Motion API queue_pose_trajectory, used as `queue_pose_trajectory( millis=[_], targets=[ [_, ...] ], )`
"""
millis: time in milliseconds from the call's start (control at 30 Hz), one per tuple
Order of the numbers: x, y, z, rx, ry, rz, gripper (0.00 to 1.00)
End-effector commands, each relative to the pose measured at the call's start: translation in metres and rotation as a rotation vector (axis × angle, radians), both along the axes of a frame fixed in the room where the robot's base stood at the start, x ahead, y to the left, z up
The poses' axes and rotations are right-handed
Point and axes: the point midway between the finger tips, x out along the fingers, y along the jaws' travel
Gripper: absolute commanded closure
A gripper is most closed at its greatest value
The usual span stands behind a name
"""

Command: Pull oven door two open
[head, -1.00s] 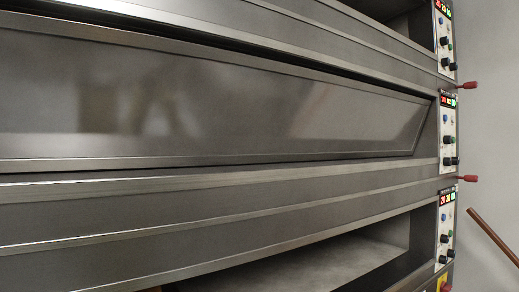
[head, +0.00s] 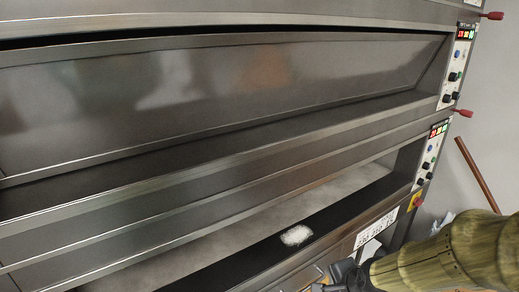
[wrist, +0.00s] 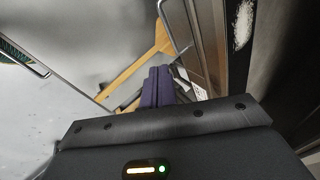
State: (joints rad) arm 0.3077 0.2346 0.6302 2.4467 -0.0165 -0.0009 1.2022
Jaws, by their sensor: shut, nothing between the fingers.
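A wide steel oven door (head: 230,85), which I take to be door two, fills the upper part of the head view. It is a slanted, glossy panel set back in its frame, with a thin dark slit along its top edge; it looks closed. My gripper (head: 340,276) is at the bottom of the head view, below and apart from this door, partly cut off by the frame. In the wrist view the dark purple fingers (wrist: 157,87) are together and empty, and the door cannot be made out there.
Below is an open oven deck (head: 215,225) with a white patch (head: 296,235) near its front edge. Control panels (head: 459,65) and red knobs (head: 463,113) line the right side. A brown pole (head: 477,172) leans at the right. The wrist view shows a wooden-handled tool (wrist: 132,75) and metal rails.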

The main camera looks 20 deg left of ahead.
Motion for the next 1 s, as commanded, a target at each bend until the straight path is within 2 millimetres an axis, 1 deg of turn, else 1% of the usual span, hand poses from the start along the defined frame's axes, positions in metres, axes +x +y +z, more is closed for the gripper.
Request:
queue_pose_trajectory(
  millis=[33, 267, 467, 667, 800, 867, 900, 1000],
  targets=[
    [0.003, 0.008, 0.028, 0.048, 0.004, -0.04, 1.0],
    [0.017, 0.047, 0.099, 0.288, 0.039, -0.235, 1.0],
    [0.026, 0.08, 0.168, 0.517, 0.099, -0.398, 1.0],
    [0.033, 0.11, 0.245, 0.763, 0.188, -0.552, 1.0],
    [0.037, 0.128, 0.302, 0.935, 0.271, -0.65, 1.0],
    [0.039, 0.135, 0.327, 1.008, 0.309, -0.688, 1.0],
    [0.039, 0.139, 0.343, 1.055, 0.335, -0.713, 1.0],
    [0.041, 0.147, 0.377, 1.158, 0.396, -0.763, 1.0]
  ],
)
